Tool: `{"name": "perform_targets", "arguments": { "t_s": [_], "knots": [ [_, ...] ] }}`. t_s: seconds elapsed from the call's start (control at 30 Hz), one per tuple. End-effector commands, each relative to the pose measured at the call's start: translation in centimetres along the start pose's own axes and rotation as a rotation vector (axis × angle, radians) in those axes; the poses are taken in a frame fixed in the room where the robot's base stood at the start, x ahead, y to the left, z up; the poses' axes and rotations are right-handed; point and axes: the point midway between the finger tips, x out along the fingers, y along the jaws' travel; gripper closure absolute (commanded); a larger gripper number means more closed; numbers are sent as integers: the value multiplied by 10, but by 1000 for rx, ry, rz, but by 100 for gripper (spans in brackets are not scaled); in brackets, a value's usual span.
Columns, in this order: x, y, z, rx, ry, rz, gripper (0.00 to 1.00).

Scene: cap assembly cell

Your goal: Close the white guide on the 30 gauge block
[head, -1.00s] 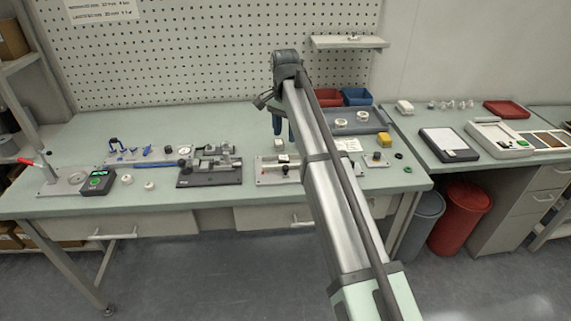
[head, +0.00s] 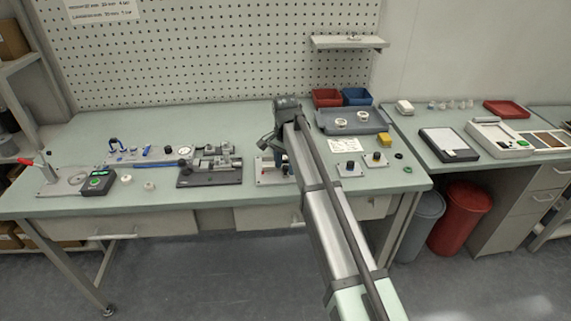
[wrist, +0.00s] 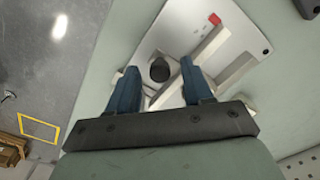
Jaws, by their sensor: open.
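My gripper (wrist: 161,70) is open in the wrist view, its two blue fingers pointing down at a pale plate (wrist: 166,38). A dark round knob (wrist: 160,71) shows between the fingertips; I cannot tell whether they touch it. A long white bar (wrist: 208,50), likely the white guide, lies at a slant across the plate, beside the right finger. No 30 marking is legible.
A dark fixture (head: 208,178) stands close to the left of the plate. A grey tray (head: 372,127) lies behind. The front table strip is mostly clear.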

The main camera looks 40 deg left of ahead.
Motion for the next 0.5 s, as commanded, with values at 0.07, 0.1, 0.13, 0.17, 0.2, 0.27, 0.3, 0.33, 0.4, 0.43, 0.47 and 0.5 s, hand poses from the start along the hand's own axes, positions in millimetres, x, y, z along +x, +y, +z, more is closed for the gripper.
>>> {"name": "perform_targets", "arguments": {
  "t_s": [0.07, 0.1, 0.13, 0.17, 0.2, 0.27, 0.3, 0.33, 0.4, 0.43, 0.47, 0.5],
  "knots": [
    [1, 0, 0, 0, 0, 0, 50],
    [1, 0, 0, 0, 0, 0, 50],
    [1, 0, 0, 0, 0, 0, 50],
    [0, 0, 0, 0, 0, 0, 50],
    [0, 0, 0, 0, 0, 0, 50],
    [0, 0, 0, 0, 0, 0, 51],
    [0, 0, 0, 0, 0, 0, 55],
    [0, 0, 0, 0, 0, 0, 58],
    [0, 0, 0, 0, 0, 0, 65],
    [0, 0, 0, 0, 0, 0, 68],
    [0, 0, 0, 0, 0, 0, 71],
    [0, 0, 0, 0, 0, 0, 74]
  ]
}}
